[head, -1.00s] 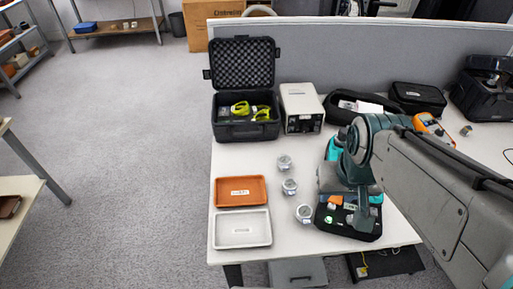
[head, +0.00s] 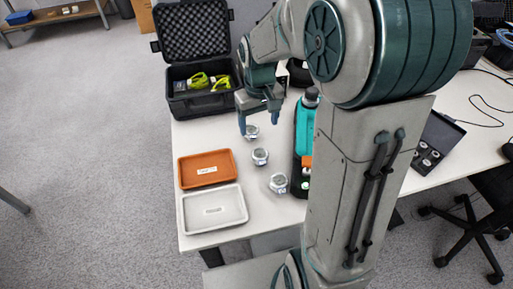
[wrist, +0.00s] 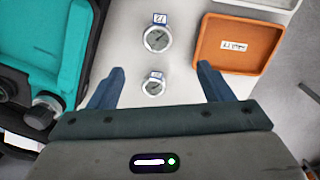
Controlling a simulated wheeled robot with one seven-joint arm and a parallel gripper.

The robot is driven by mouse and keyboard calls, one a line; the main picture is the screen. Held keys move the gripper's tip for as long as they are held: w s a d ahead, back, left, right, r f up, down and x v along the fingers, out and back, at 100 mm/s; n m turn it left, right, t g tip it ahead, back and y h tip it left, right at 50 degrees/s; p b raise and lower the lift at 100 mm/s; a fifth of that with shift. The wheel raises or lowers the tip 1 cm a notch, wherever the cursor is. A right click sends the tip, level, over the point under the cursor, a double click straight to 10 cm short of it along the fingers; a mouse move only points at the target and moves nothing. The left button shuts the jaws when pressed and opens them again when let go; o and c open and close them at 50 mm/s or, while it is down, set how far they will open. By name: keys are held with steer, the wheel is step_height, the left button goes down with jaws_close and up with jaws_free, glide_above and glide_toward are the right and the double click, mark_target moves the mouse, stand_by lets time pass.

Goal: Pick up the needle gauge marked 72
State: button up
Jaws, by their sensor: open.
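Three small round needle gauges stand in a row on the white table: a far one (head: 251,131), a middle one (head: 260,156) and a near one (head: 278,183). My gripper (head: 257,119) is open and empty, above the far gauge, pointing down. In the wrist view a smaller gauge (wrist: 154,86) lies between the spread fingers (wrist: 161,70), beneath them and not gripped. Ahead of it is a larger-looking gauge (wrist: 157,40) with a white, blue-edged tag. The tags are too small or turned to read surely, so I cannot tell which is marked 72.
An orange tray (head: 190,178) and a white tray (head: 190,222) lie left of the gauges. An open black case (head: 190,104) with yellow-green items stands behind. A black-and-teal case (wrist: 50,30) is close on the wrist view's left. My arm covers the middle of the head view.

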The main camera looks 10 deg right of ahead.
mark_target(259, 152)
steer(key=f, duration=1)
steer(key=f+b, duration=0.1)
steer(key=f, duration=0.3)
steer(key=shift+w+d+f, duration=0.2)
steer(key=shift+w+f, duration=0.15)
steer(key=shift+f, duration=0.05)
steer(key=c, duration=1.1)
